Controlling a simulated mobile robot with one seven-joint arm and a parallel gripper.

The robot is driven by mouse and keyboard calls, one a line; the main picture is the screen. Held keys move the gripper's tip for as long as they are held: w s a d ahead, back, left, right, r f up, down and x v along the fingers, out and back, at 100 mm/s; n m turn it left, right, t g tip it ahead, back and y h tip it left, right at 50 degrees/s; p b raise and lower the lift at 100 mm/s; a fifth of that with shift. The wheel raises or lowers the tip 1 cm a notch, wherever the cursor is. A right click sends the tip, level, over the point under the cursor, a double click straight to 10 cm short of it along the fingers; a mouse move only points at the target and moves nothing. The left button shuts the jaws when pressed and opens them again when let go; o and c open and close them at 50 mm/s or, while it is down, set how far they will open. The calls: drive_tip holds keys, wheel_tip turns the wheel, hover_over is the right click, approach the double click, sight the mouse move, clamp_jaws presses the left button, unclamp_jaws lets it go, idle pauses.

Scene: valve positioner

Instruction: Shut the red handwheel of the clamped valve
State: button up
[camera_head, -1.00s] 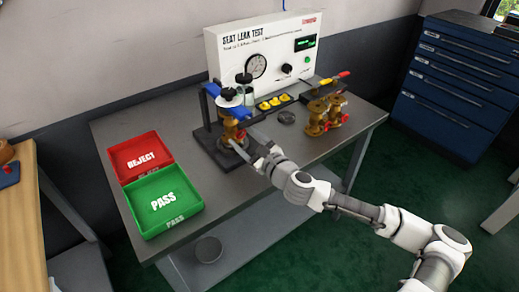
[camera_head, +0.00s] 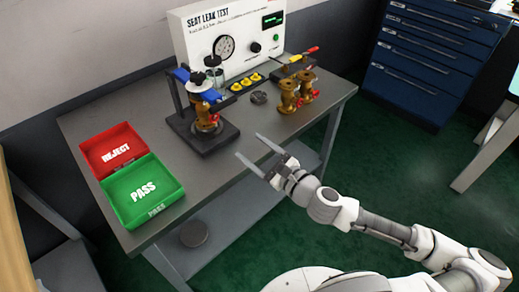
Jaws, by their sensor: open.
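The clamped valve (camera_head: 205,113) is a brass body held upright in a dark clamp stand (camera_head: 204,136) with blue jaw handles on the left of the bench. Its red handwheel (camera_head: 215,118) shows as a small red patch low on the valve's right side; how far it is turned cannot be made out. My gripper (camera_head: 249,146) is open and empty, in front of and to the right of the valve, near the bench's front edge. Its two fingers point toward the bench and are apart from the valve.
A white test panel (camera_head: 240,30) with a gauge stands at the back. Two other brass valves (camera_head: 296,92) stand to the right. A red tray (camera_head: 110,148) and a green tray (camera_head: 141,191) lie at the left. The bench front middle (camera_head: 205,170) is clear.

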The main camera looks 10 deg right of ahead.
drive_tip(key=shift+p+v, duration=1.1)
